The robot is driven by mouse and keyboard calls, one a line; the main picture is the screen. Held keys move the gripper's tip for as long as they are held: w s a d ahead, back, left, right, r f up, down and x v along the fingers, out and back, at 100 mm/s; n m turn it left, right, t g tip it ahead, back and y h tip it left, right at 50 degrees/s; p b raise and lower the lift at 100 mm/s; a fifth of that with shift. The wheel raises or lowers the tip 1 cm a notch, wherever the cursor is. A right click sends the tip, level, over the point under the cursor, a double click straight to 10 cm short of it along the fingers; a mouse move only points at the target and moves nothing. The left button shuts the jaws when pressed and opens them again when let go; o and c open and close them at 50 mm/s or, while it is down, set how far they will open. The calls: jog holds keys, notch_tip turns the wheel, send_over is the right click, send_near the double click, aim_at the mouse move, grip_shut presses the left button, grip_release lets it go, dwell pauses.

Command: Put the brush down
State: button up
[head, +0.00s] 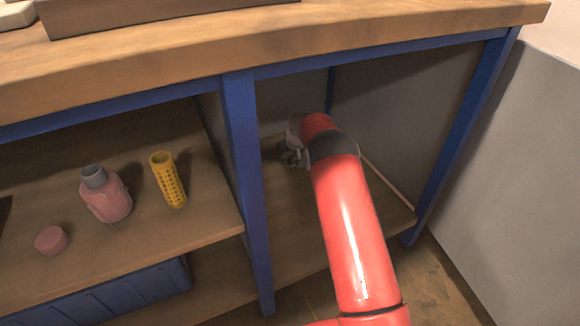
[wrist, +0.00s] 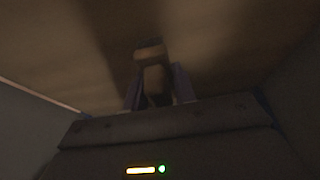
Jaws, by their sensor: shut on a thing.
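My gripper (head: 287,154) is inside the right-hand compartment of the bench, above its wooden shelf (head: 290,215). My red arm reaches in from the front and hides part of the shelf. In the wrist view, my gripper (wrist: 156,78) is shut on the brush (wrist: 151,52), a small tan and dark piece between the fingers. The picture is dark, so the brush's full shape is unclear. I cannot tell whether it touches the shelf. In the head view I cannot make out the brush.
A blue post (head: 243,170) divides the compartments. On the left shelf stand a pink bottle (head: 107,200) with a grey neck, a yellow perforated cup (head: 168,180) and a pink round piece (head: 51,240). A blue bin (head: 110,295) is below. The right shelf shows bare wood beside my arm.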

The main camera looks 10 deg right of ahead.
aim_at(290, 164)
jog(key=shift+f, duration=1.95)
jog(key=shift+f+b, duration=0.15)
jog(key=shift+b, duration=0.2)
jog(key=o, duration=1)
jog(key=shift+c, duration=0.2)
jog(key=shift+r, duration=0.4)
jog(key=p+v, duration=0.2)
jog(key=v, duration=0.9)
jog(key=shift+r, duration=0.25)
jog(key=shift+s, duration=0.2)
